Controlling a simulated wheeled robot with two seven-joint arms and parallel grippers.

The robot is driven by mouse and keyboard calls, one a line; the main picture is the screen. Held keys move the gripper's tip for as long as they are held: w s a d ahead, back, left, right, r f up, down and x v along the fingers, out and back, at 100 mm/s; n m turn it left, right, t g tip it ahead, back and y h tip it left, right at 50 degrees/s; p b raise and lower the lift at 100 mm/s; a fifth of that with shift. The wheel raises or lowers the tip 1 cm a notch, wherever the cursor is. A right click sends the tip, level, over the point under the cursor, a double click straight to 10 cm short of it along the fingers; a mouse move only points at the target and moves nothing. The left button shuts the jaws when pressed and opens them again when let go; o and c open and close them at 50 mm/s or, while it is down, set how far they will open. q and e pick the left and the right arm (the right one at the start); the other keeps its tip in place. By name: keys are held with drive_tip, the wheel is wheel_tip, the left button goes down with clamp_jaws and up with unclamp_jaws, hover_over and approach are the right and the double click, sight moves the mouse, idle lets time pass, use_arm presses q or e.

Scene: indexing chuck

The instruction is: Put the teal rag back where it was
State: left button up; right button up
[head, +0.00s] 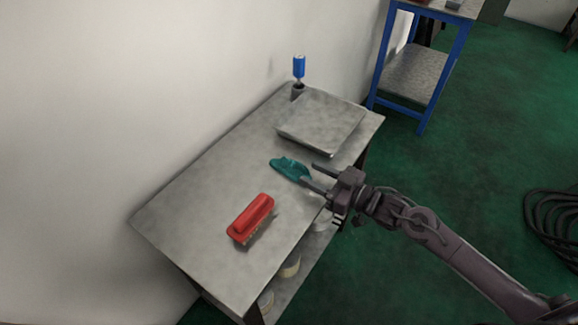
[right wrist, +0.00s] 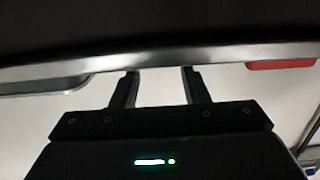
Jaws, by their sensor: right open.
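The teal rag (head: 288,168) lies crumpled on the grey table top (head: 205,195), between the red brush and the flat grey plate. My right gripper (head: 308,172) reaches in from the right and is open. Its fingertips are at the right end of the rag, with the lower one overlapping the rag's edge in the head view. I cannot tell whether they touch. In the right wrist view the open fingers (right wrist: 160,76) show, but no teal can be made out. My left gripper is not in view.
A red brush (head: 251,219) lies nearer on the table; a red patch shows in the right wrist view (right wrist: 280,64). A grey plate (head: 320,120) and a blue-handled tool (head: 299,68) stand farther back. Rolls (head: 289,266) sit on the lower shelf. A wall borders the left.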

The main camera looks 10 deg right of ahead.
sight(306, 170)
drive_tip(key=x, duration=0.5)
drive_tip(key=shift+w+a+f, duration=0.15)
drive_tip(key=shift+w+f, duration=0.1)
drive_tip(key=shift+w, duration=0.2)
clamp_jaws()
